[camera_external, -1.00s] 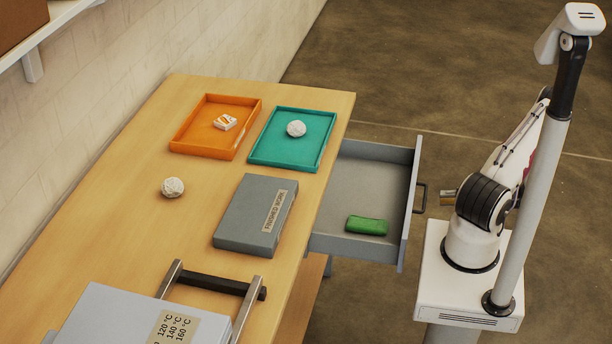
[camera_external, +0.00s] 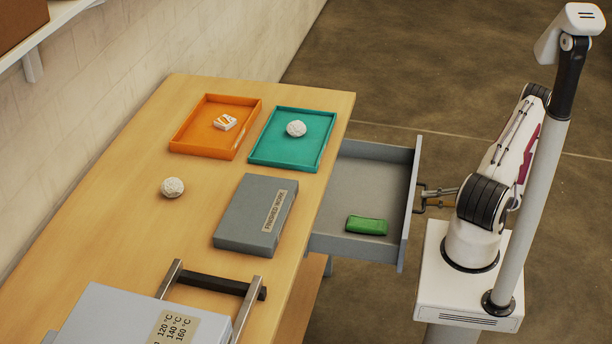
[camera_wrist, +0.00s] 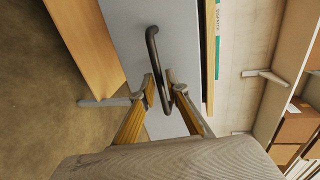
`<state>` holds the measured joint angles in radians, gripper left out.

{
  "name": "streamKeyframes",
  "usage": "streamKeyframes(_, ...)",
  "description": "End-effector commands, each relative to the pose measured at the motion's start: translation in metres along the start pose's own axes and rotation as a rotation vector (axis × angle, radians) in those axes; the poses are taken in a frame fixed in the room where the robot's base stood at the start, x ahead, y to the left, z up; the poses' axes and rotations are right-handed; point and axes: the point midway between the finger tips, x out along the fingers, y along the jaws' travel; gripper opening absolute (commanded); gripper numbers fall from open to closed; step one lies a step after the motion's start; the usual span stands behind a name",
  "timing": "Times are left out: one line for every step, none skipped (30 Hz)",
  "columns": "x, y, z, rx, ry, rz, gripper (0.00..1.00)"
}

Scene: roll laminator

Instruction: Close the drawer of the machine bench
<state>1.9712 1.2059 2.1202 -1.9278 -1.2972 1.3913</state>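The grey drawer (camera_external: 403,215) of the wooden machine bench (camera_external: 150,135) stands pulled out on the right side. A green item (camera_external: 366,225) lies inside it. The drawer's dark bar handle (camera_wrist: 153,50) is on its front face. My gripper (camera_external: 424,198) is at the handle, outside the drawer front. In the wrist view my gripper (camera_wrist: 162,84) has its two fingers apart, one on each side of the lower part of the handle. I cannot tell whether either finger touches it.
On the bench are an orange tray (camera_external: 176,143), a teal tray (camera_external: 262,152), a white crumpled ball (camera_external: 172,187), a grey box (camera_external: 248,222) labelled finished work, and the grey laminator (camera_external: 110,318). The floor right of the drawer is open up to my base.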

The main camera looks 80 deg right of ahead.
Motion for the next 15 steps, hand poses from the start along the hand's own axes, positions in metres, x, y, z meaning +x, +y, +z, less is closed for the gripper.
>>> streamKeyframes(0.005,0.0,0.001,0.001,-0.003,-0.001,0.14)
streamKeyframes(0.007,0.0,0.001,0.001,-0.003,-0.001,0.14)
streamKeyframes(0.009,0.0,0.001,0.0,-0.002,-0.001,0.14)
streamKeyframes(0.011,0.0,0.001,0.0,-0.001,0.0,0.14)
streamKeyframes(0.012,0.0,0.001,0.0,-0.002,0.0,0.14)
streamKeyframes(0.014,0.0,0.001,-0.001,-0.002,0.0,0.14)
streamKeyframes(0.015,0.0,0.001,-0.001,-0.002,0.0,0.14)
streamKeyframes(0.016,0.0,0.001,-0.001,-0.002,0.0,0.14)
streamKeyframes(0.016,0.0,0.001,0.0,-0.001,0.0,0.14)
streamKeyframes(0.017,0.0,0.001,0.0,-0.001,0.0,0.14)
streamKeyframes(0.017,0.0,0.001,0.0,0.0,0.0,0.14)
streamKeyframes(0.017,0.0,0.001,0.0,0.0,0.0,0.14)
streamKeyframes(0.017,0.0,0.001,0.0,0.0,0.0,0.14)
streamKeyframes(0.017,0.0,0.001,0.0,0.0,0.0,0.14)
streamKeyframes(0.017,0.0,0.001,0.0,0.0,0.0,0.14)
